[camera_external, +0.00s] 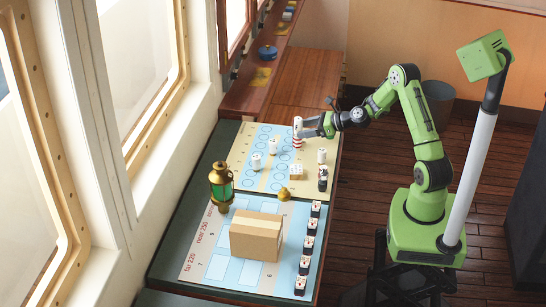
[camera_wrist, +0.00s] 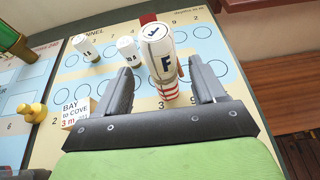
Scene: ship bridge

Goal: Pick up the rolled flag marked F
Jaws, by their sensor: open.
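The rolled flag marked F (camera_wrist: 160,62) is a white cylinder with a dark F on its top and side and a red-and-white striped lower part. In the wrist view it stands between the two fingers of my gripper (camera_wrist: 162,88), beyond or at their tips. I cannot tell whether a finger touches it. My gripper is open. In the external view the flag (camera_external: 298,127) stands upright near the far right of the chart, with my gripper (camera_external: 307,130) beside it on the right.
Other white rolled flags (camera_external: 272,146) stand on the chart (camera_external: 240,150) to the left. A lantern (camera_external: 221,184), cardboard box (camera_external: 256,236), brass weight (camera_external: 284,194) and a row of dark-based pieces (camera_external: 305,264) are nearer. A small lettered block (camera_wrist: 75,112) lies left of my gripper.

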